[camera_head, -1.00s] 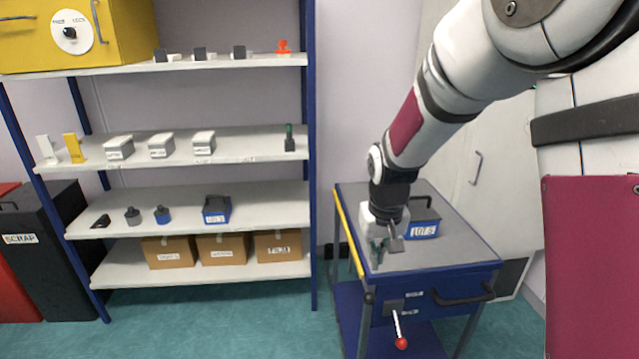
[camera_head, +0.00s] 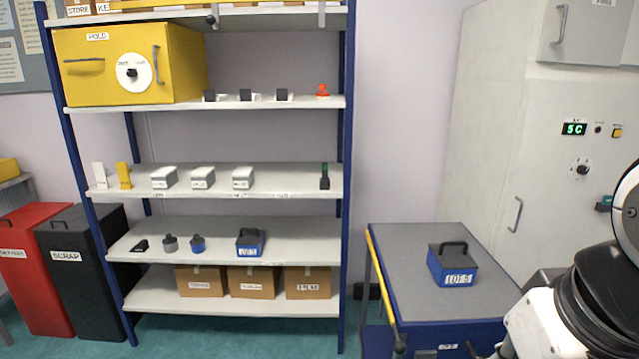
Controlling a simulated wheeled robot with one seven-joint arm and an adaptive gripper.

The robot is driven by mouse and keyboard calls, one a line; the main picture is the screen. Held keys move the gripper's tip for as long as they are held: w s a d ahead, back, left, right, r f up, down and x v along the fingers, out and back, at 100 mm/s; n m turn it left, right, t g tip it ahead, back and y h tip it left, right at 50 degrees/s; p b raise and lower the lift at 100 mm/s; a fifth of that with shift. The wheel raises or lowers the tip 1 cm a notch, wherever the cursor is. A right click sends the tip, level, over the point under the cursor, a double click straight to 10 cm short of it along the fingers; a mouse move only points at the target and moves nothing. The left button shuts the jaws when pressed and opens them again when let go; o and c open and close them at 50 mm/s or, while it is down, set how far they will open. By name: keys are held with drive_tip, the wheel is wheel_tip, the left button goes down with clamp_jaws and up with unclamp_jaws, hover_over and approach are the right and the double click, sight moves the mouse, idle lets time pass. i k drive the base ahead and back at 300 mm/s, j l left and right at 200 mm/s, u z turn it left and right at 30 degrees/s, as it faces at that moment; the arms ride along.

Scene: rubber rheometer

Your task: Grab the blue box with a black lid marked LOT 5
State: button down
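The blue box with a black lid and black handle (camera_head: 453,265) stands upright on the grey top of the blue cart (camera_head: 400,275). Its white label reads LOT 5. A similar, smaller-looking blue box with a black lid (camera_head: 250,243) sits on the shelf rack; its label is too small to read surely. My arm fills the lower right corner, right of the cart top and apart from the LOT 5 box. My gripper is not visible, so its state does not show.
The blue-framed rack (camera_head: 346,200) stands left of the cart, holding small parts, cartons (camera_head: 252,282) and a yellow HOLD cabinet (camera_head: 120,65). A tall pale cabinet (camera_head: 490,150) stands behind the cart. The cart top around the box is clear.

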sight(450, 265)
drive_tip(key=i+j+z, duration=0.15)
drive_tip(key=i+j, duration=0.2)
drive_tip(key=i+j+z, duration=0.35)
drive_tip(key=i+j, duration=0.25)
drive_tip(key=j, duration=0.2)
drive_tip(key=i+j+z, duration=0.15)
drive_tip(key=j, duration=0.25)
drive_tip(key=i, duration=0.1)
